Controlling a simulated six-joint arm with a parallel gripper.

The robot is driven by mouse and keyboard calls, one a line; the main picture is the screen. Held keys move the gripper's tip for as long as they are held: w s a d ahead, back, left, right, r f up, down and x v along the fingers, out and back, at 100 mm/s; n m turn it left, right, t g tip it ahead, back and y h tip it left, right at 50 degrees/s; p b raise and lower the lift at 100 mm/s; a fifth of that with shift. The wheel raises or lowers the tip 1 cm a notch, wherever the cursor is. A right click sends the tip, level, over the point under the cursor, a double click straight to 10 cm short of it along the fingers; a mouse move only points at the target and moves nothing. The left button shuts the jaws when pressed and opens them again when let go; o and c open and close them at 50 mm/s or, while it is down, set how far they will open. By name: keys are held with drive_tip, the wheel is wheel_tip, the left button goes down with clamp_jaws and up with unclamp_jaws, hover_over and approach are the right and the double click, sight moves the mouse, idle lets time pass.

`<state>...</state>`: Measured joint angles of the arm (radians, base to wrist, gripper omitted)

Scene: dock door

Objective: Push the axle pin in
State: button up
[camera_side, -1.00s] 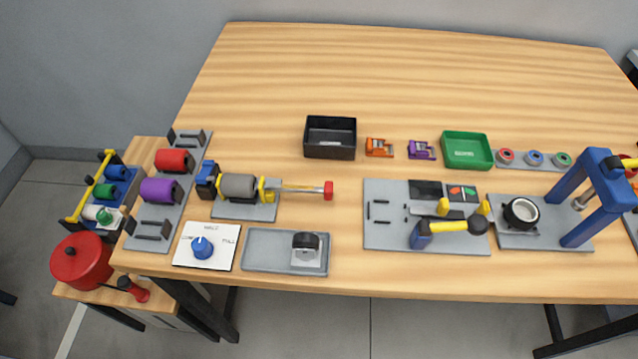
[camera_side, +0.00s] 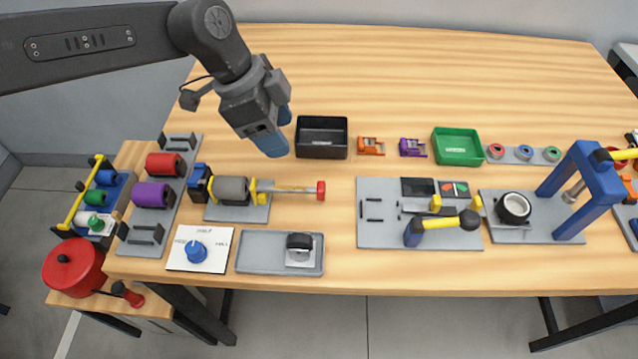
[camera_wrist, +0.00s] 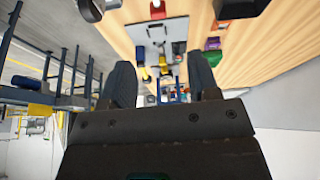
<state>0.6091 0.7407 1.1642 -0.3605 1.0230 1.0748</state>
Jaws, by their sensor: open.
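The axle pin is a pale rod with a red head (camera_side: 320,190) in the side view. It sticks out to the right of a yellow bracket, which stands beside a grey roller (camera_side: 233,189) on a small grey base (camera_side: 243,214). A blue bracket (camera_side: 200,182) is at the roller's left end. The pin's inner end is hidden. My gripper (camera_side: 280,138) is open and empty, above the table behind the roller and left of the black bin. Its two fingers stand apart in the wrist view (camera_wrist: 160,85), where a red piece near the top may be the pin head.
The black bin (camera_side: 321,151) is close to the right of my gripper. A dial card (camera_side: 199,262) and grey tray (camera_side: 247,266) lie in front of the roller. A rack with red and purple rollers (camera_side: 152,195) is left. The back of the table is clear.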

sight(319, 186)
drive_tip(key=x, duration=1.5)
drive_tip(key=shift+s+d, duration=0.25)
drive_tip(key=shift+d, duration=0.25)
drive_tip(key=shift+c, duration=0.4)
clamp_jaws()
